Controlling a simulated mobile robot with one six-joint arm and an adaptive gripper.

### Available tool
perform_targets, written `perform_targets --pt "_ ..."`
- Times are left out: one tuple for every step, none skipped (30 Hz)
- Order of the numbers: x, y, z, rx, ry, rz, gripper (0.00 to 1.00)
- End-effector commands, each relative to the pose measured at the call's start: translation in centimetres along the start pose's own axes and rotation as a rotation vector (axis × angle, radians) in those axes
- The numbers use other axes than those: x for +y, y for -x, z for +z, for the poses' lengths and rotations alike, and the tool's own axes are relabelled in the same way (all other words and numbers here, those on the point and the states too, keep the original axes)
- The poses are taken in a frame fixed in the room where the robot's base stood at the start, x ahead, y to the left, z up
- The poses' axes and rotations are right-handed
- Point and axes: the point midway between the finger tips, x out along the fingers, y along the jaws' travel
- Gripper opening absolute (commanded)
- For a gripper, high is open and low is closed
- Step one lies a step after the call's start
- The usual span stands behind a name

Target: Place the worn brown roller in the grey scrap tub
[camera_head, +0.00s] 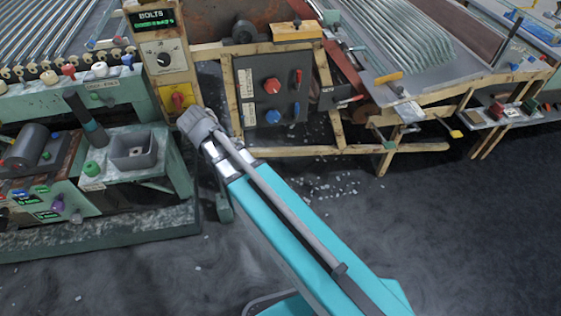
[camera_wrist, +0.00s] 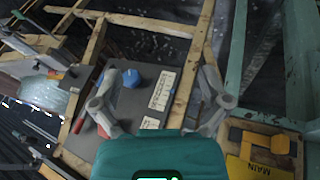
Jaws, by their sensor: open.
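The grey scrap tub (camera_head: 134,150) stands open on the green machine at the left in the head view, beside a dark upright cylinder with a teal band. A row of small rollers or knobs runs along the conveyor edge above it. In the head view my wrist hides the fingers. Neither tub nor roller shows in the wrist view.
The control panel (camera_head: 271,89) with red and blue knobs stands in a wooden frame. A BOLTS post with a yellow switch plate (camera_head: 179,98) stands between it and the tub. A sloped table (camera_head: 400,50) is at the right. Dark floor with scattered shards lies open in front.

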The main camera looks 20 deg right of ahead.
Motion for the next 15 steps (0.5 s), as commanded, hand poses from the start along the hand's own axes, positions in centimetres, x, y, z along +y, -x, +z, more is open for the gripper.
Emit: perform_targets --pt "1.6 -0.8 0.5 -0.033 0.011 -0.016 0.95" --pt "2.3 -1.1 0.8 -0.051 0.021 -0.026 0.95" --pt "3.2 -1.6 1.1 -0.074 0.034 -0.043 0.95" --pt "3.9 -1.9 1.3 -0.092 0.043 -0.056 0.95" --pt "4.5 -2.2 1.6 -0.108 0.053 -0.070 0.95" --pt "5.4 -2.7 1.9 -0.128 0.065 -0.088 0.95" --pt "6.0 -2.9 2.2 -0.143 0.075 -0.104 0.95" --pt "6.6 -3.2 2.4 -0.158 0.084 -0.119 0.95" --pt "7.5 -3.5 2.8 -0.176 0.096 -0.140 0.95" --pt "8.1 -3.8 3.1 -0.189 0.106 -0.157 0.95" --pt "8.6 -4.0 3.4 -0.202 0.115 -0.175 0.95" --pt "9.4 -4.3 3.8 -0.217 0.127 -0.198 0.95" --pt "10.0 -4.5 4.1 -0.227 0.135 -0.216 0.95" --pt "10.5 -4.6 4.4 -0.236 0.143 -0.234 0.95" --pt "11.1 -4.8 4.8 -0.246 0.154 -0.258 0.95"
